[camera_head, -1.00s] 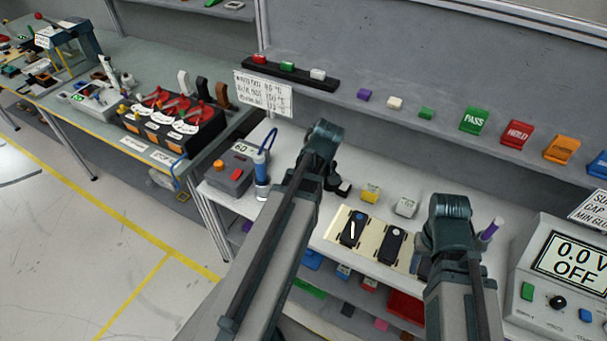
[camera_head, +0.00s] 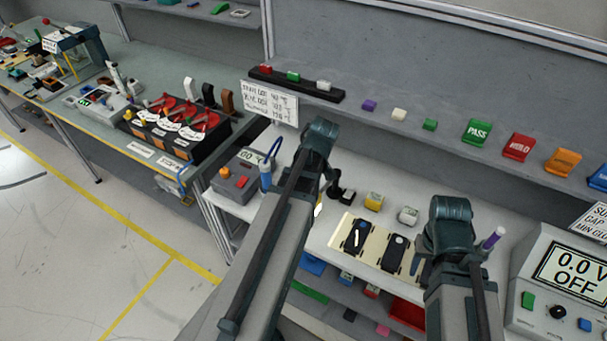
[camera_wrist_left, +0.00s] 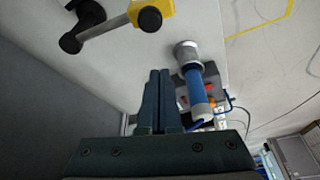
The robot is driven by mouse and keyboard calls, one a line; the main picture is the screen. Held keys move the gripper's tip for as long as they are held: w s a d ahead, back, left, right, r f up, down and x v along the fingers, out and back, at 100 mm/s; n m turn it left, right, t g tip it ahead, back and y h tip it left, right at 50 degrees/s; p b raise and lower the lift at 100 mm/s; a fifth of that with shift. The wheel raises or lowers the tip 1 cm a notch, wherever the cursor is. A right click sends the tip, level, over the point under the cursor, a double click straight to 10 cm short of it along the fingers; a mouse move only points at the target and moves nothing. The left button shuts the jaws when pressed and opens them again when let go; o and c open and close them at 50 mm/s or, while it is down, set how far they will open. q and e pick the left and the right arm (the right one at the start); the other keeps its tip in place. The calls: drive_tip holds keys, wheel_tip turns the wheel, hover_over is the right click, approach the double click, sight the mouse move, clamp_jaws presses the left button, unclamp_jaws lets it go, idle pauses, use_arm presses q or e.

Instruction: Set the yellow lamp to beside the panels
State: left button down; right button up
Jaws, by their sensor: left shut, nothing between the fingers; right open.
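A small yellow block (camera_head: 373,201), which seems to be the yellow lamp, stands on the white bench behind the panels. In the left wrist view a yellow part (camera_wrist_left: 152,14) shows at the top edge, by a grey rod with black ends. Two dark panels (camera_head: 357,237) (camera_head: 395,252) lie side by side on a cream tray (camera_head: 337,243). My left gripper (camera_wrist_left: 158,76) is shut and empty, apart from the yellow part. In the head view my left arm mostly hides it. My right gripper (camera_head: 432,248) is open beside the right panel, its fingers largely hidden by my arm.
A blue-handled tool (camera_wrist_left: 196,88) is close right of the left fingers. A grey box with buttons (camera_head: 236,180) stands at the bench's left end. A white block (camera_head: 408,216) sits beside the yellow one. A meter (camera_head: 560,275) stands at the right.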

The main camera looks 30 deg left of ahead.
use_arm(q)
drive_tip(key=w+p+v, duration=0.1)
drive_tip(key=p+v, duration=0.5)
drive_tip(key=v, duration=0.2)
drive_tip(key=shift+s+d, duration=0.15)
drive_tip(key=shift+s, duration=0.25)
use_arm(e)
wheel_tip(320, 180, up, 7)
drive_tip(key=shift+r, duration=0.2)
drive_tip(key=shift+d, duration=0.1)
use_arm(q)
drive_tip(key=s+d+f+m+h+b, duration=0.1)
drive_tip(key=s+d+f+m+b, duration=0.2)
drive_tip(key=d, duration=0.5)
drive_tip(key=s+d+f+m+g+b, duration=0.1)
drive_tip(key=s+d+f+m+b, duration=0.2)
drive_tip(key=d+f+m+b, duration=0.3)
drive_tip(key=s+d+f+m+h+b, duration=0.1)
drive_tip(key=s+d+f+m+b, duration=0.3)
drive_tip(key=d, duration=0.8)
wheel_tip(320, 180, down, 2)
drive_tip(key=m, duration=0.4)
drive_tip(key=shift+d+m+g+h+b, duration=0.15)
drive_tip(key=shift+m+g+h+b, duration=0.15)
drive_tip(key=shift+m+b, duration=0.1)
use_arm(e)
wheel_tip(320, 180, down, 14)
use_arm(q)
drive_tip(key=shift+s, duration=0.1)
